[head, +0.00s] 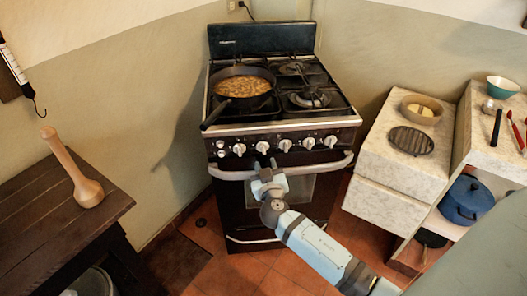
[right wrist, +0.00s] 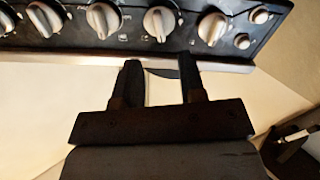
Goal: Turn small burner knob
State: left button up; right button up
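The stove (head: 320,136) has a row of white knobs on its dark front panel. The second large knob from the left (head: 262,147) is just beyond my right gripper (head: 268,172). In the right wrist view this knob (right wrist: 160,20) lies in line with the gap between the dark fingers (right wrist: 160,80). The fingers are apart, with nothing between them, and appear short of the knob. A neighbouring knob (right wrist: 103,18) and the end knob (right wrist: 212,28) flank it. No label shows which knob is for the small burner. My left gripper is not in view.
The oven door handle (head: 335,164) runs below the knobs, close to my right gripper. A pan of food (head: 243,88) sits on the left burners, its handle jutting forward. A wooden table (head: 40,215) stands left, a stone-topped counter (head: 385,155) right.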

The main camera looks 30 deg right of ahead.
aim_at(263, 150)
jog(key=x, duration=0.6)
jog(key=shift+w+d, duration=0.1)
jog(key=shift+w, duration=0.15)
